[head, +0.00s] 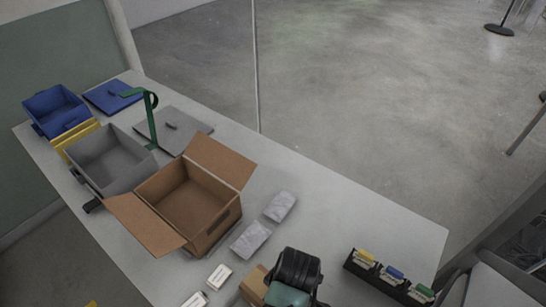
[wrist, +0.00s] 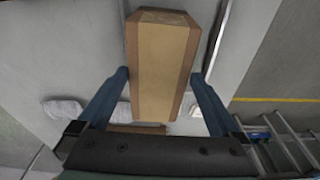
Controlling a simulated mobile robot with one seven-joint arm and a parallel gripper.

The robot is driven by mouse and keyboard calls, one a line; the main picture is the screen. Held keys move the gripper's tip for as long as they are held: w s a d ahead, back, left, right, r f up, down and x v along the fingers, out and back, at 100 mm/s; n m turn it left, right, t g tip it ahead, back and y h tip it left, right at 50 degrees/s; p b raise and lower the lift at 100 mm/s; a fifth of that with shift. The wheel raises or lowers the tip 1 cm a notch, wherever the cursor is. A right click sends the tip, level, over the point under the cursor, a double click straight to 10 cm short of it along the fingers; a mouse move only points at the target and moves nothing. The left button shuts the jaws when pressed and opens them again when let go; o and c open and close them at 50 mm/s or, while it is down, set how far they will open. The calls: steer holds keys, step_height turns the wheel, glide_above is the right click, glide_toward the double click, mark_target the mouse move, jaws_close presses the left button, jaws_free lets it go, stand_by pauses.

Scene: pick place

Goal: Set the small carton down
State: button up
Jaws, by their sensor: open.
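The small carton (wrist: 163,62) is a plain brown box with a paler tan strip. In the wrist view it lies between the two blue-grey fingers of my gripper (wrist: 160,76), which are open. The fingertips are close to its sides; I cannot tell whether they touch. In the head view the carton (head: 252,287) shows at the bottom edge, on the table, partly hidden by my arm. My fingers are hidden there.
Small white boxes (head: 219,275) lie near the carton. A black rack (head: 388,277) stands at right. Grey (head: 110,160) and blue (head: 55,107) bins are farther left.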

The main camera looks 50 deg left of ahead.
steer(key=shift+a+f, duration=0.25)
steer(key=shift+f, duration=0.7)
steer(key=shift+a+f, duration=0.3)
steer(key=shift+f, duration=0.65)
steer(key=shift+a+f, duration=0.25)
steer(key=shift+f, duration=0.7)
steer(key=c, duration=1.5)
steer(key=shift+r, duration=0.1)
jaws_close()
steer(key=shift+r, duration=0.1)
